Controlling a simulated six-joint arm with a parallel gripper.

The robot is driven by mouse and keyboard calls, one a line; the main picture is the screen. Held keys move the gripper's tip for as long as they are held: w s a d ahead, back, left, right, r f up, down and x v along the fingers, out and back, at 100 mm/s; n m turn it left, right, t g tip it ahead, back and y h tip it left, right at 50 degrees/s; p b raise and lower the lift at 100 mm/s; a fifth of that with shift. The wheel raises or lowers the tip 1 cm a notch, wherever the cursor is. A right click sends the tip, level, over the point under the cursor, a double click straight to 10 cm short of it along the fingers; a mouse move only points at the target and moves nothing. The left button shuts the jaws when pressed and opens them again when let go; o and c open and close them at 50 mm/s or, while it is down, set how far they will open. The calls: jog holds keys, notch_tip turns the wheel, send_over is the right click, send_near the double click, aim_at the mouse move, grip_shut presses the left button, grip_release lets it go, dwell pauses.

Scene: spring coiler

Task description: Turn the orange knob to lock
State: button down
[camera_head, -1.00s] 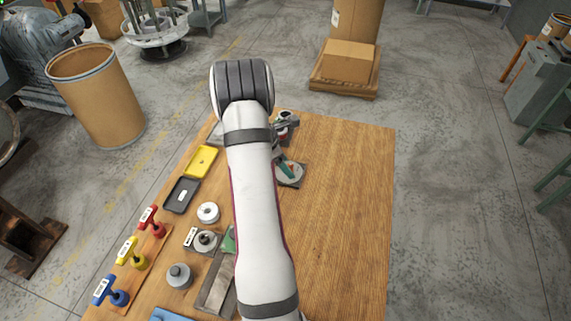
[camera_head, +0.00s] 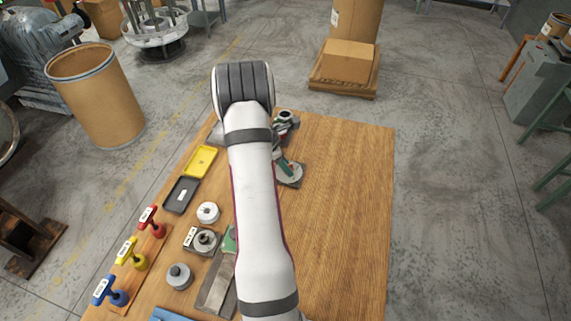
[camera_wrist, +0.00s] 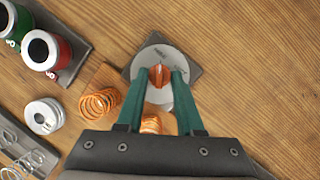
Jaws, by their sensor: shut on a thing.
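The orange knob (camera_wrist: 159,76) sits on a round grey metal dial (camera_wrist: 160,52) with small markings on it. The dial is fixed on a dark square plate (camera_wrist: 187,70) on the wooden table. My gripper (camera_wrist: 160,78) has green fingers, shut on the knob from both sides. In the head view my arm hides the knob; part of the dial (camera_head: 291,172) and a green finger show to its right. The dial's markings are too small to read.
Orange coil springs (camera_wrist: 100,102) on a wooden block and a silver disc (camera_wrist: 43,116) lie left of my gripper. Green and red cylinders (camera_wrist: 50,48) stand beyond. T-handled tools (camera_head: 131,253) line the table's left side. The table's right half (camera_head: 345,220) is clear.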

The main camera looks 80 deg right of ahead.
jog(key=m+y, duration=0.1)
jog(key=m, duration=0.3)
jog(key=m+g+y, duration=0.1)
jog(key=m, duration=0.2)
jog(key=shift+w+d+y, duration=0.15)
jog(key=shift+d+y, duration=0.15)
jog(key=m, duration=0.2)
jog(key=m+y, duration=0.1)
jog(key=m, duration=0.1)
jog(key=shift+d+y, duration=0.15)
jog(key=shift+y, duration=0.15)
jog(key=shift+m+y, duration=0.4)
jog(key=shift+m, duration=0.9)
jog(key=shift+d+m, duration=0.1)
jog(key=shift+m, duration=0.2)
jog(key=c, duration=0.5)
grip_release()
jog(key=shift+c, duration=0.2)
